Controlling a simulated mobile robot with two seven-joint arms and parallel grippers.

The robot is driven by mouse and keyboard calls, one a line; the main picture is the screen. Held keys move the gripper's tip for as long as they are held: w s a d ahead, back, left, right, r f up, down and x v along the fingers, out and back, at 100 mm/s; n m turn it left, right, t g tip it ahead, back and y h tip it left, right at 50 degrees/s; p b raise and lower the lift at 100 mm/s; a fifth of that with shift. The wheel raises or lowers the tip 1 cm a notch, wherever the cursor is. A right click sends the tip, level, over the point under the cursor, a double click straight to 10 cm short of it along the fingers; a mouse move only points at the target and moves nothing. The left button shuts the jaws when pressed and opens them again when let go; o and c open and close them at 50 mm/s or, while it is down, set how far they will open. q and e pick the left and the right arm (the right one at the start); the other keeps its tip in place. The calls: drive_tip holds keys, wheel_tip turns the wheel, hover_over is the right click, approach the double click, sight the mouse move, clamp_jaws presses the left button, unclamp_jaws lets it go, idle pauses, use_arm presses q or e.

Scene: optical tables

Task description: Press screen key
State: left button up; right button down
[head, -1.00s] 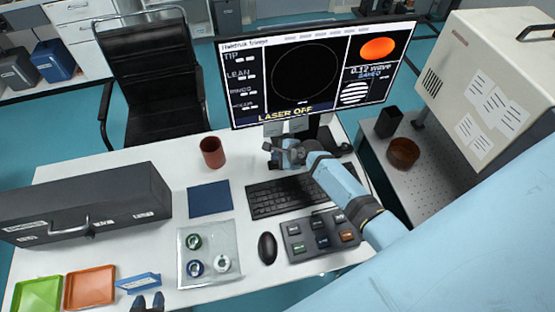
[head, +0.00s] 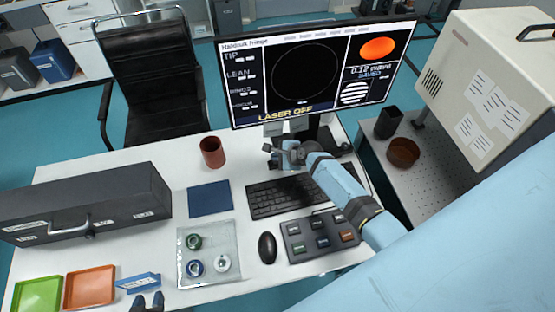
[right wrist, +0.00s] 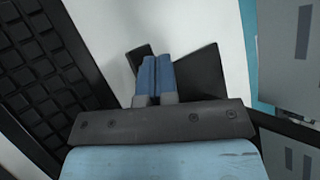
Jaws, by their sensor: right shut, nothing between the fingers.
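The monitor (head: 315,75) stands at the back of the white desk. Its screen has a left column of labelled fields (head: 240,75), a dark circle plot, an orange disc, a striped disc, and the words "LASER OFF" and "SAVED". A dark key panel (head: 320,236) with several coloured keys lies at the desk's front right. My right gripper (head: 274,154) is below the screen, beside the monitor's stand and apart from the panel. In the right wrist view its blue fingers (right wrist: 155,75) are shut and empty. My left gripper (head: 148,302) shows only its fingertips, slightly apart, at the bottom edge.
A keyboard (head: 283,196) lies under my right forearm, with a mouse (head: 267,247) nearby. A clear tray (head: 208,275) with ringed parts, a blue mat (head: 210,198), a brown cup (head: 212,152) and a dark case (head: 80,205) occupy the desk. A pale box (head: 485,75) stands right.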

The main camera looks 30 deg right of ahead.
drive_tip(key=shift+f, duration=0.1)
idle(0.3)
drive_tip(key=shift+r+p, duration=0.45)
drive_tip(key=shift+p, duration=0.3)
